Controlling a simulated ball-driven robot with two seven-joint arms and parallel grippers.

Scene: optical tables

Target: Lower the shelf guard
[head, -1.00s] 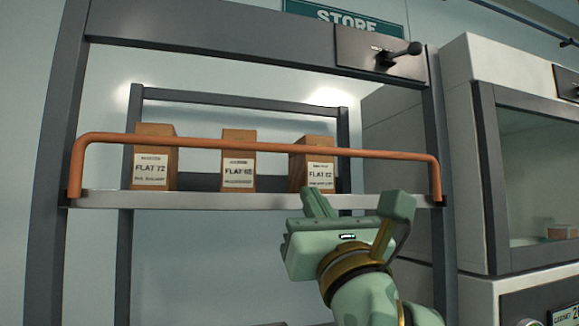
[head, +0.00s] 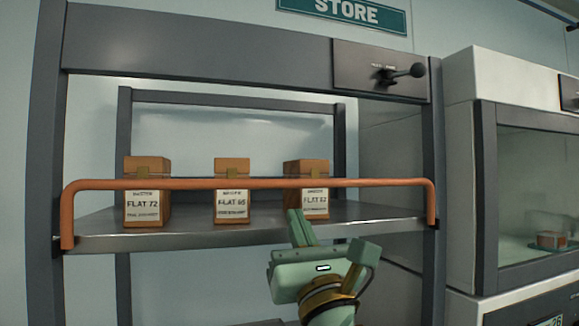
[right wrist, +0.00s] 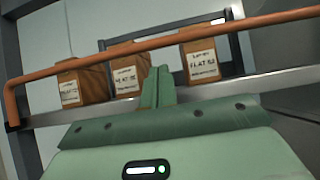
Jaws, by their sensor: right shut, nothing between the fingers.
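The shelf guard (head: 250,184) is an orange bar with bent-down ends. It runs across the front of the metal shelf (head: 200,236), standing above the shelf's front edge and in front of the boxes. It also crosses the right wrist view (right wrist: 130,52). My right gripper (head: 297,222) is shut and empty, with its fingers pointing up, low in front of the shelf's right half and below the bar. In the right wrist view its closed fingertips (right wrist: 160,75) show below the bar, apart from it in the picture. My left gripper is not in view.
Three wooden boxes labelled FLAT stand on the shelf: left (head: 147,190), middle (head: 232,190) and right (head: 307,188). A panel with a black-knobbed lever (head: 400,72) is on the top beam's right end. A white glass-fronted cabinet (head: 460,80) stands to the right.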

